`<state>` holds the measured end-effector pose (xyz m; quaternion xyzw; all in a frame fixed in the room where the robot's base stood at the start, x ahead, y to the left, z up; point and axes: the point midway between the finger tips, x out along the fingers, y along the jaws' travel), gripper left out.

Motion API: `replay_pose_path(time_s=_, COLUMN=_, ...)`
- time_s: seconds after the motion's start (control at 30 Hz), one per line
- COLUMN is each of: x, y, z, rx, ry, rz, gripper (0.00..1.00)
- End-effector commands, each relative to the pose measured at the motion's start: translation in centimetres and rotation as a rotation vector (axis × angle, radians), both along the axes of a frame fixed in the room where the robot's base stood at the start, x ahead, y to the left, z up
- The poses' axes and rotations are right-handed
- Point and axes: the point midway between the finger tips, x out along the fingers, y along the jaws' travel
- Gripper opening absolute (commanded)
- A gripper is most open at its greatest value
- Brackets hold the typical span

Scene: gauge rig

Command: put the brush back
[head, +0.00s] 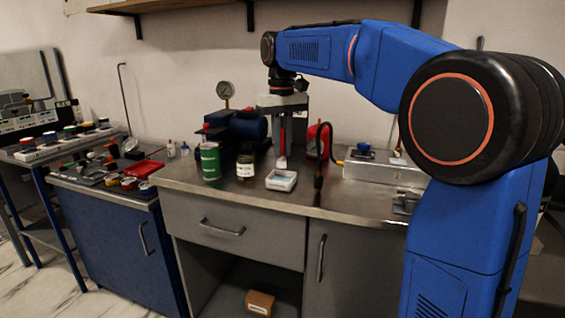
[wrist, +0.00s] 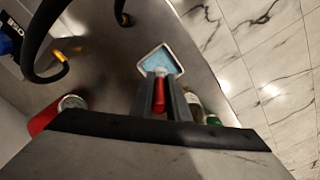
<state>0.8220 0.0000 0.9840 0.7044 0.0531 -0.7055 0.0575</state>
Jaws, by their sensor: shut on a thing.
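My gripper (head: 283,138) points down over the worktop and is shut on the brush (head: 282,161). The brush has a red handle and a pale tip, and hangs roughly upright. In the wrist view the red handle of the brush (wrist: 159,96) shows between the two dark fingers of my gripper (wrist: 160,84). A small white tray with a pale blue inside (head: 281,187) sits on the worktop just in front of the brush; in the wrist view the tray (wrist: 145,67) lies beyond the fingertips. I cannot tell whether the brush tip touches anything.
A green bottle (head: 210,162) and a labelled jar (head: 246,168) stand left of the tray. A red container (head: 312,143) is close on the right. A grey box (head: 375,167) stands further right. A gauge (head: 225,90) and blue tank (head: 250,126) are behind.

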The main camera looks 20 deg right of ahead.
Motion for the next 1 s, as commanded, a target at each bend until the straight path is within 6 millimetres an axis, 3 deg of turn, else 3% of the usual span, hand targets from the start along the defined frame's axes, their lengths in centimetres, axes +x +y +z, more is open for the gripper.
replay_pose_path(time_s=0.4, x=0.0, y=0.0, z=-4.2, rx=0.000, ry=0.000, rz=0.000, gripper=0.00)
replay_pose_path(time_s=0.77, x=0.0, y=0.0, z=-4.6, rx=0.000, ry=0.000, rz=0.000, gripper=0.00)
replay_pose_path(time_s=0.8, x=0.0, y=0.0, z=-4.6, rx=0.000, ry=0.000, rz=0.000, gripper=0.17)
replay_pose_path(time_s=0.87, x=0.0, y=0.0, z=-4.6, rx=0.000, ry=0.000, rz=0.000, gripper=0.32)
replay_pose_path(time_s=1.0, x=0.0, y=0.0, z=-4.6, rx=0.000, ry=0.000, rz=0.000, gripper=0.34)
